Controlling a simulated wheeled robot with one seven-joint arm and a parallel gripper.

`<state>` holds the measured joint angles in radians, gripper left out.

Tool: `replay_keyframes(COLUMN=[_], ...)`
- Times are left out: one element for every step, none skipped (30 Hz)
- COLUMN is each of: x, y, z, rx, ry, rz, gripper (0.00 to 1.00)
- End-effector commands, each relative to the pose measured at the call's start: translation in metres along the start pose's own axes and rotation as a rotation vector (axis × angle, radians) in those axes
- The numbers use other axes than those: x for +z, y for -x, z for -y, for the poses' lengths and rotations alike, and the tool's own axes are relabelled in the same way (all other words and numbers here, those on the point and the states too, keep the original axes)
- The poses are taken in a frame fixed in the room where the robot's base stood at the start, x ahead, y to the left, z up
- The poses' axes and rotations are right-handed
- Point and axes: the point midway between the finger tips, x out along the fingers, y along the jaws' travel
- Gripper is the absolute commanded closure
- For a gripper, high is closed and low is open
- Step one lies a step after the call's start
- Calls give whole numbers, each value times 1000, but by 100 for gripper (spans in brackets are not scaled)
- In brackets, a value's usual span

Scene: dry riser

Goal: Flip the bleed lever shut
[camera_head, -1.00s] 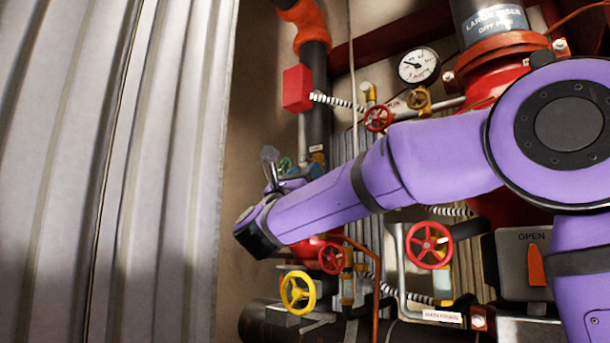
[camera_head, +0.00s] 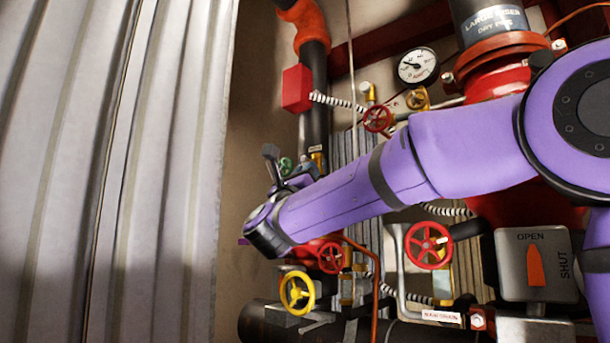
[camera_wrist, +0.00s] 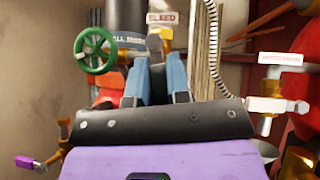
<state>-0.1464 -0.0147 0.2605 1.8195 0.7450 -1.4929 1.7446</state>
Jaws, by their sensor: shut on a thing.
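The white BLEED label (camera_wrist: 162,17) is at the top of the wrist view, with a brass fitting (camera_wrist: 160,38) just under it. My gripper (camera_wrist: 157,72) has two blue fingers that reach up to just below this fitting. The fingers are close together, with a dark piece between them that I take for the bleed lever; it is mostly hidden. In the head view my gripper (camera_head: 303,170) is small and partly hidden behind my purple forearm, and the lever cannot be made out there.
A green handwheel (camera_wrist: 95,50) stands close left of the fingers. A purple-ended handle (camera_wrist: 28,162) is at lower left. A brass valve with a white label (camera_wrist: 282,58) is at right. Red handwheels (camera_head: 429,245) and a yellow one (camera_head: 297,293) lie below my arm. Corrugated metal (camera_head: 110,170) fills the left.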

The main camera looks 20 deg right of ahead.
Motion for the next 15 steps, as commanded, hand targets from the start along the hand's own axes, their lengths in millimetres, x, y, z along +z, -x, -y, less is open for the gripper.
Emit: replay_keyframes(x=[0,0,0,0,0,1,1,0,1,1,2,2,2,3,3], y=[0,0,0,0,0,0,0,0,0,-1,-1,-1,-1,-2,-2], z=[3,4,5,6,6,8,9,10,11,12,12,14,15,15,16], rx=[27,45,70,91,111,138,158,178,205,225,245,272,292,313,340], ry=[27,46,70,89,110,136,157,178,204,224,245,271,291,311,338], rz=[0,0,0,0,-1,0,0,-1,0,0,0,0,0,0,0], gripper=[100,100,100,100,100,100,100,100,100,100,100,100,100,100,100])
